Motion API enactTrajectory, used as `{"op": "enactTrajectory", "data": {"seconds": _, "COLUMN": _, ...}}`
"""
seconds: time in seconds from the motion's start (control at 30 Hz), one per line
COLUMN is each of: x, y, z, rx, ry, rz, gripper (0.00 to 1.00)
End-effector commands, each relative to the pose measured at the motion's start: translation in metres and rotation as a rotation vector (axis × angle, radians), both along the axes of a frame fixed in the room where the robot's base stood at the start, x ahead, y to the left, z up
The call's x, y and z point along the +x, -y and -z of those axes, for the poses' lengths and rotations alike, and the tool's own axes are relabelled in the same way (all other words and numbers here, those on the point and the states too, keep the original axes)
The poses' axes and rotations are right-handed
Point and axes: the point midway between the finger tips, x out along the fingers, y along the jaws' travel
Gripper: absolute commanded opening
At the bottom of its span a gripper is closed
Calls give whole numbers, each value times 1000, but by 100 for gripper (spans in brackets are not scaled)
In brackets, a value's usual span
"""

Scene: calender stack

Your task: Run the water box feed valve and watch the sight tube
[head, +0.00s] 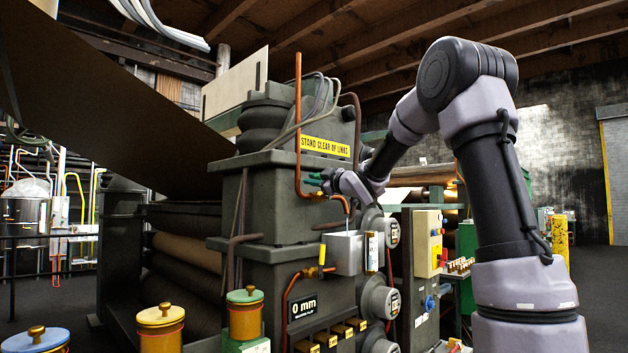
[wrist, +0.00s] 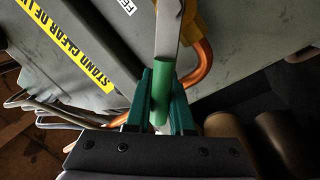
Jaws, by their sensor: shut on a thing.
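My gripper (head: 322,181) is at the upper front of the dark green machine stack, just below the yellow "STAND CLEAR OF LINKS" sign (head: 325,146). In the wrist view my gripper (wrist: 161,92) has its teal fingers shut on the green sleeve (wrist: 161,108) of a flat pale metal valve lever (wrist: 168,30). The brass valve body (wrist: 195,22) beside it joins a copper pipe (wrist: 198,66). In the head view, my gripper hides most of the lever. A silver box (head: 342,253), seemingly the water box, carries a slim upright sight tube (head: 372,251); its level is too small to read.
Round gauges (head: 391,233) line the stack's right edge, close to the silver box. A "0 mm" display (head: 303,306) sits lower down. Lidded canisters (head: 161,330) stand at the front left. A yellow control box (head: 428,243) is at right. Dark floor on the far right is open.

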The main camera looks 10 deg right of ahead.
Motion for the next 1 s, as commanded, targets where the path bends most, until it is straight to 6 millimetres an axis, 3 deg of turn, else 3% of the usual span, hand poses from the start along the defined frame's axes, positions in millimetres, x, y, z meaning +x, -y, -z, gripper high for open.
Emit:
{"op": "enactTrajectory", "data": {"seconds": 0.4, "x": 0, "y": 0, "z": 1, "rx": -4, "ry": 2, "rz": 1, "gripper": 0}}
{"op": "enactTrajectory", "data": {"seconds": 0.43, "x": 0, "y": 0, "z": 1, "rx": -4, "ry": 2, "rz": 1, "gripper": 32}}
{"op": "enactTrajectory", "data": {"seconds": 0.5, "x": 0, "y": 0, "z": 1, "rx": -4, "ry": 2, "rz": 1, "gripper": 51}}
{"op": "enactTrajectory", "data": {"seconds": 0.8, "x": 0, "y": 0, "z": 0, "rx": 6, "ry": -5, "rz": -1, "gripper": 51}}
{"op": "enactTrajectory", "data": {"seconds": 1.0, "x": 5, "y": 8, "z": -8, "rx": 116, "ry": -83, "rz": 1, "gripper": 51}}
